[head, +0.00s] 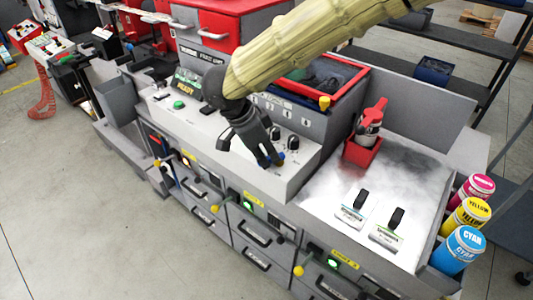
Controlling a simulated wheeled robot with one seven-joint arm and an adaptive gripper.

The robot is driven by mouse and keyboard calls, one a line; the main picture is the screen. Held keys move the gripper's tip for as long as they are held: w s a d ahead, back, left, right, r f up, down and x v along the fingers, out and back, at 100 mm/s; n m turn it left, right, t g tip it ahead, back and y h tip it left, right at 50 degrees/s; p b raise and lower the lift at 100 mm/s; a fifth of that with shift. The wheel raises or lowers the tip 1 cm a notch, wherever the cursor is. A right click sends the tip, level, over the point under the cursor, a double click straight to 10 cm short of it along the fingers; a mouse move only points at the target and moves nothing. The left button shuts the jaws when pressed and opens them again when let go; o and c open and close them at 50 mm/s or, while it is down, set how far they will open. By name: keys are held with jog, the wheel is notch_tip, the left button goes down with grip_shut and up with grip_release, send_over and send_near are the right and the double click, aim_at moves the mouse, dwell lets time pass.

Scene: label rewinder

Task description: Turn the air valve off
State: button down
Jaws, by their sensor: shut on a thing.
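My gripper (272,162) is a dark shape at the end of my pale arm, over the front part of the machine's light control panel. It points down and to the right. A small blue part (282,155) shows right beside its fingertips, and it looks like the air valve's handle. My gripper is shut on it, though the fingers hide most of the handle and its angle cannot be read.
Black knobs (293,142) stand close to the gripper on the panel (215,140). A green button (179,104) is to the left. A red holder (362,150) with a bottle, two black levers on cards and ink cans (459,250) are to the right.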

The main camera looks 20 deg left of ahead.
jog(key=shift+w+a+r+m+g+p, duration=0.1)
jog(key=shift+a+m+g+p, duration=0.1)
jog(key=shift+m+p, duration=0.45)
jog(key=shift+w+a+r+m+g+p, duration=0.1)
jog(key=shift+m+g+p, duration=0.2)
jog(key=shift+p, duration=0.5)
jog(key=m+p, duration=0.1)
jog(key=m, duration=0.1)
jog(key=w+m+g+p, duration=0.1)
jog(key=p, duration=0.1)
jog(key=shift+a+f+m+h, duration=0.1)
jog(key=shift+a+m+h, duration=0.05)
jog(key=shift+m+h, duration=0.25)
jog(key=shift+w+m+g+p, duration=0.45)
jog(key=shift+m+g+p, duration=0.15)
jog(key=shift+m+p, duration=0.6)
jog(key=shift+w+f+m+g+p, duration=0.1)
jog(key=shift+w+m+g+p, duration=0.25)
jog(key=shift+m, duration=0.65)
jog(key=shift+w+f+m+g+p, duration=0.1)
jog(key=shift+w+m+g+p, duration=0.25)
jog(key=shift+m, duration=0.6)
jog(key=c, duration=1.4)
grip_release()
jog(key=shift+o, duration=0.2)
jog(key=shift+r, duration=0.1)
jog(key=v, duration=1.1)
jog(key=shift+r, duration=0.45)
